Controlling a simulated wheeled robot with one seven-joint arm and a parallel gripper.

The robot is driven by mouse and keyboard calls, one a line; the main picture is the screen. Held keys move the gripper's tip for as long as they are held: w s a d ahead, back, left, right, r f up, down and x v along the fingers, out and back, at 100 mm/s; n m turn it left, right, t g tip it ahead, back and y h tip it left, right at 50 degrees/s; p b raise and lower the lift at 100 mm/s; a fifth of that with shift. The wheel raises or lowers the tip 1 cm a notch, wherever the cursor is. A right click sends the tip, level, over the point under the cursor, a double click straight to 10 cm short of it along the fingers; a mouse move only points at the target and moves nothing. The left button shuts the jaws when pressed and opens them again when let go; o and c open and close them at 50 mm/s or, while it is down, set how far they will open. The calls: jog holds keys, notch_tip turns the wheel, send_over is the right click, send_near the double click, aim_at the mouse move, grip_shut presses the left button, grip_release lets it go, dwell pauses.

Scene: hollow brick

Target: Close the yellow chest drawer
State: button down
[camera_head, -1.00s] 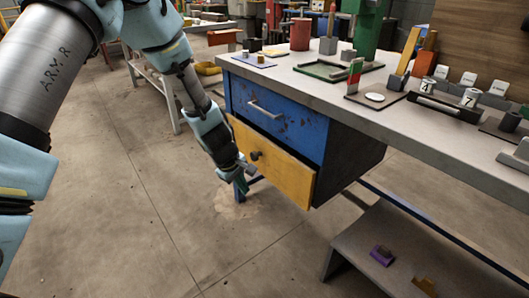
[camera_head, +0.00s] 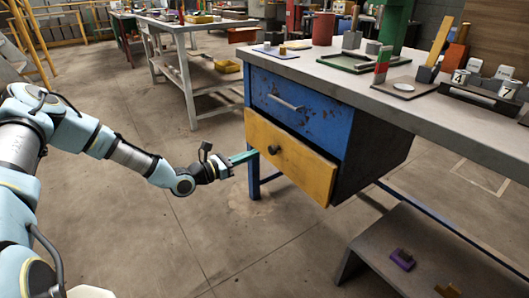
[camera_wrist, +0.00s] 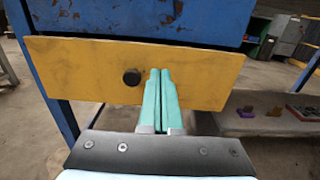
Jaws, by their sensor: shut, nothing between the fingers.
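The yellow drawer (camera_head: 290,155) is the lower drawer of a blue chest (camera_head: 318,128) under the workbench. Its front stands out a little from the chest, so it is slightly open. It has a dark round knob (camera_head: 274,150). In the wrist view the yellow front (camera_wrist: 90,68) fills the middle, with the knob (camera_wrist: 132,77) just left of my fingers. My gripper (camera_head: 253,154) is shut and empty, its teal fingers pointing at the drawer front near the knob. In the wrist view the fingertips (camera_wrist: 160,72) overlap the front; I cannot tell whether they touch it.
The workbench top (camera_head: 340,75) carries blocks, a red can (camera_head: 323,28) and trays. A blue leg (camera_head: 252,170) stands below the chest's left side. A low grey shelf (camera_head: 400,235) with small purple and yellow pieces is at the lower right. Open floor lies in front.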

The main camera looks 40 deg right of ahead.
aim_at(290, 140)
jog(key=d, duration=1.2)
jog(key=shift+s+d+b, duration=0.35)
jog(key=shift+s, duration=0.05)
jog(key=d, duration=0.4)
jog(key=shift+s+f, duration=0.1)
jog(key=shift+s, duration=0.05)
jog(key=shift+d, duration=0.25)
jog(key=shift+r, duration=0.25)
jog(key=shift+d+r, duration=0.1)
